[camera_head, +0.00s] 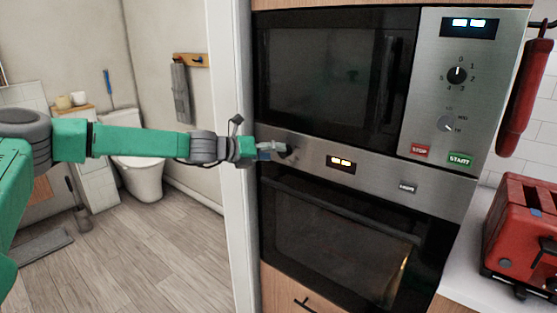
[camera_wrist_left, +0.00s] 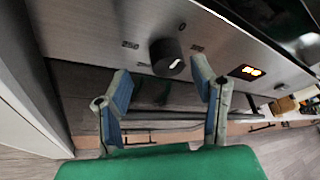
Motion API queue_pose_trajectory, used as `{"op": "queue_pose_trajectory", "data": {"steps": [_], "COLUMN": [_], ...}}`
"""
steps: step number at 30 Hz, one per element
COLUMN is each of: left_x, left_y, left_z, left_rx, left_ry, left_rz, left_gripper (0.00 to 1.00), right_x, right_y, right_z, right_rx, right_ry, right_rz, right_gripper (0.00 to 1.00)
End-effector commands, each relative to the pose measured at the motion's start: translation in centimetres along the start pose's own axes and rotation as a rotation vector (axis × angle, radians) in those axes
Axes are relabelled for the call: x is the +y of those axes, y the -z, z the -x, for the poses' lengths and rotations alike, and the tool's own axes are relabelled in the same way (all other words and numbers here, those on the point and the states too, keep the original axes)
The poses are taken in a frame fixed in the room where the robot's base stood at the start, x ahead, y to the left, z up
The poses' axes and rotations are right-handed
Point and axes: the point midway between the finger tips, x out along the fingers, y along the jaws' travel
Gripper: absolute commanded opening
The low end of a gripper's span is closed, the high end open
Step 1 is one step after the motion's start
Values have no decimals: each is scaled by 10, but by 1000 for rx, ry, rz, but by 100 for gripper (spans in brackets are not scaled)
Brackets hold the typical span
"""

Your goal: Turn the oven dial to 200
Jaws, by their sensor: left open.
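The oven dial (camera_wrist_left: 167,57) is a dark round knob on the steel control strip (camera_wrist_left: 100,28), with a light mark on its face. Printed numbers surround it; one looks like 250 and one like 0, the others are too small to read surely. In the head view the dial (camera_head: 286,151) is partly hidden by my left gripper (camera_head: 272,150), which is at the strip's left end. In the wrist view my left gripper (camera_wrist_left: 162,72) is open, its blue-padded fingers on either side of and just short of the dial. I cannot tell whether they touch it. My right gripper is out of view.
The oven's lit display (camera_head: 341,163) is right of the dial, the oven door (camera_head: 335,240) below. A microwave (camera_head: 335,75) with its own dials sits above. A white door frame (camera_head: 232,110) stands close left of the gripper. A red toaster (camera_head: 525,235) is at right.

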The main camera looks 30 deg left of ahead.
Motion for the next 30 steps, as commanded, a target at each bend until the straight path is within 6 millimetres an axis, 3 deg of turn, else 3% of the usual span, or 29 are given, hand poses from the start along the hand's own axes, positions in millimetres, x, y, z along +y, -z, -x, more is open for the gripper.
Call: {"op": "queue_pose_trajectory", "data": {"steps": [6,16,20,30], "left_x": [-2,2,2,3], "left_y": [0,-1,-1,-1], "left_z": [-22,-23,-23,-23], "left_rx": [1,0,0,0], "left_ry": [-1,1,0,-13], "left_rz": [-3,0,0,-20], "left_gripper": [52,52,6,3], "right_x": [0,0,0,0], "right_y": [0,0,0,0], "right_z": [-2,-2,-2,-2], "right_rx": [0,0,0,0], "right_ry": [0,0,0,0], "right_rz": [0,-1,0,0], "right_gripper": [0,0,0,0]}}
